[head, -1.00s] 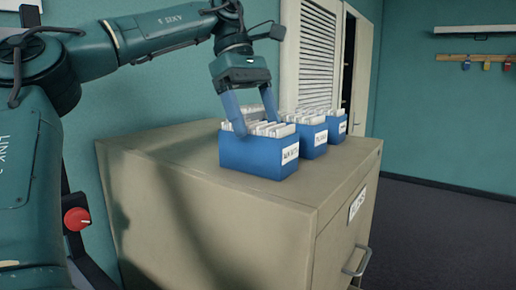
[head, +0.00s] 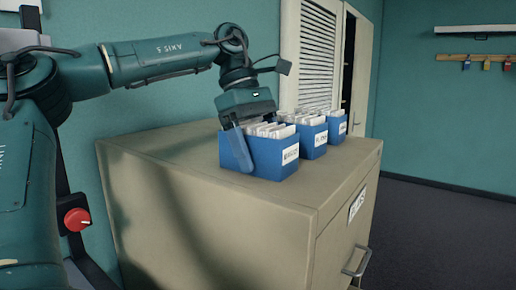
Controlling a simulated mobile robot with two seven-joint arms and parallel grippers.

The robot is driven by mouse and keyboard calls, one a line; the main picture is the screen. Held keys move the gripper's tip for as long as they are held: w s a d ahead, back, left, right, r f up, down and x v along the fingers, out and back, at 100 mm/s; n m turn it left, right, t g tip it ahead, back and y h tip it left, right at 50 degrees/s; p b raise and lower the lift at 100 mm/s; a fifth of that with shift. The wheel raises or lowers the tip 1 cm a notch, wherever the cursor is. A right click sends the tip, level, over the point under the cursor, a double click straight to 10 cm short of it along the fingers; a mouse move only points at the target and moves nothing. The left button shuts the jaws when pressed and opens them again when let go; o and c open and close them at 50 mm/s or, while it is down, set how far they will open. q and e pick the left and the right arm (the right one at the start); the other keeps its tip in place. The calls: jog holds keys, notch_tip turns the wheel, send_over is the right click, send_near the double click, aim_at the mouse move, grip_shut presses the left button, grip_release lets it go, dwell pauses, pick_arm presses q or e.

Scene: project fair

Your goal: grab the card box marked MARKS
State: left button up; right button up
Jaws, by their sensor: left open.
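The nearest blue card box (head: 268,160) stands on top of the cabinet, full of white cards, with a white label on its front. The lettering is too small to read surely as MARKS. Two similar blue boxes, the middle one (head: 310,148) and the far one (head: 337,135), stand in a row behind it to the right. My left gripper (head: 258,150) is open and low over the nearest box. One finger reaches down along the box's front left side; the other finger is hidden behind the box or its cards. Whether the fingers touch it I cannot tell. My right gripper is out of view.
The boxes stand on a beige cabinet (head: 200,190) with a drawer handle and a label on its right face. Its top is clear in front of the boxes. A louvred door (head: 317,55) is behind them. Dark open floor (head: 440,230) lies to the right.

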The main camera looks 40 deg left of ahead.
pick_arm(q)
jog(key=c, duration=1.2)
jog(key=shift+c, duration=0.4)
jog(key=shift+r, duration=0.1)
